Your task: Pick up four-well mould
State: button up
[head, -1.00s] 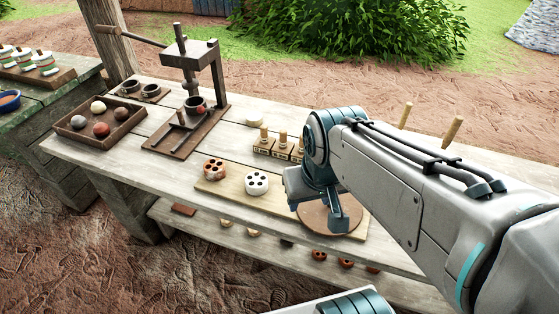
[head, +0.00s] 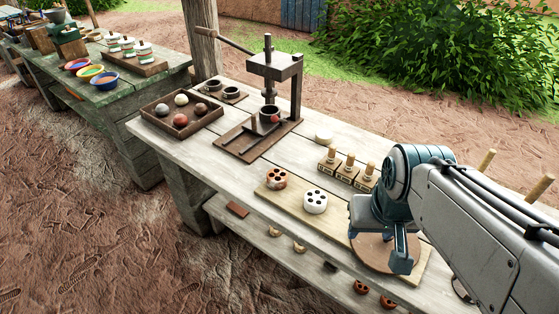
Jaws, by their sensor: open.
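Two short round moulds with dark wells in their tops stand on a pale board (head: 293,214) on the workbench: a white one (head: 315,202) and a reddish-brown one (head: 277,180) to its left. The wells are too small to count surely, so I cannot tell which is the four-well mould. My gripper (head: 378,246) is open and empty, pointing down over a round brown disc (head: 372,258) at the board's right end. It is to the right of the white mould and apart from it. My arm hides part of the bench's right side.
Several wooden-handled stamps (head: 348,168) stand behind the board. A lever press (head: 270,95) stands farther back. A tray of balls (head: 182,112) is at the bench's left end. Bare planks lie between press and board. Another table (head: 130,90) stands left.

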aim_at(277, 178)
jog(key=k, duration=1.3)
jog(key=u, duration=0.5)
jog(key=i, duration=0.55)
jog(key=u, duration=0.6)
jog(key=i, duration=0.65)
jog(key=z, duration=0.85)
jog(key=i, duration=0.65)
jog(key=z, duration=0.7)
